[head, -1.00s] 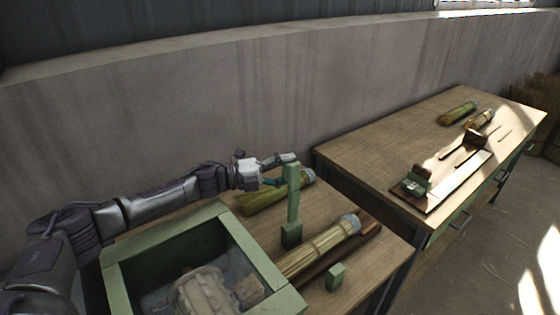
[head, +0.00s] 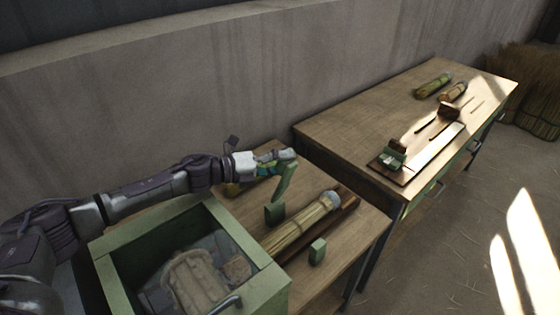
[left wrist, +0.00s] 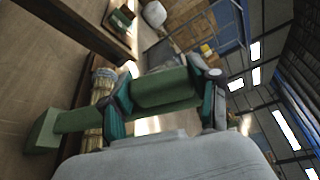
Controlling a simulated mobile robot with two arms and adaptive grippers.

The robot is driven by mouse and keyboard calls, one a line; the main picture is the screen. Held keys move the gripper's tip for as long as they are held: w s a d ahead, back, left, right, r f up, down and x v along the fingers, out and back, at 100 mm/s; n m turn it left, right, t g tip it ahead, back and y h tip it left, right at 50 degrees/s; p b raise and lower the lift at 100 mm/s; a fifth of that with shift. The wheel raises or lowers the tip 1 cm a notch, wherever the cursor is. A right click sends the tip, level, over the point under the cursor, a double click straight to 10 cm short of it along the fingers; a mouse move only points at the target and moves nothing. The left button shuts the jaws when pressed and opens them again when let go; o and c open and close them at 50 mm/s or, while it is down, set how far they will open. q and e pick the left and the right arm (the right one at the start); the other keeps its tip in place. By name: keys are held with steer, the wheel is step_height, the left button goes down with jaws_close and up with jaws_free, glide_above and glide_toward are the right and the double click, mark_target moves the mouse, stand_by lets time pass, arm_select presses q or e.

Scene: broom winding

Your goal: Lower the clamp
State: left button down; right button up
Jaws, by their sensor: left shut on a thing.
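The clamp's green arm (head: 286,182) stands tilted above its green base block (head: 274,213) on the near table. My left gripper (head: 279,163) is shut on the upper part of this arm. In the left wrist view the fingers (left wrist: 166,98) close on both sides of the green arm (left wrist: 75,121). A straw bundle (head: 298,226) with a pale banded end lies beside the base block, and the raised arm is clear of it. A second small green block (head: 317,251) stands on the bundle's other side. My right gripper is out of view.
A green open box (head: 105,275) with a pale lumpy thing inside stands at the front left. A second table (head: 340,130) at the right holds tools and bundles.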

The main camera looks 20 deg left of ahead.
arm_select(q)
steer(key=shift+c, duration=1.2)
jaws_free()
steer(key=v, duration=1.2)
steer(key=shift+s+f, duration=0.1)
steer(key=shift+s, duration=0.05)
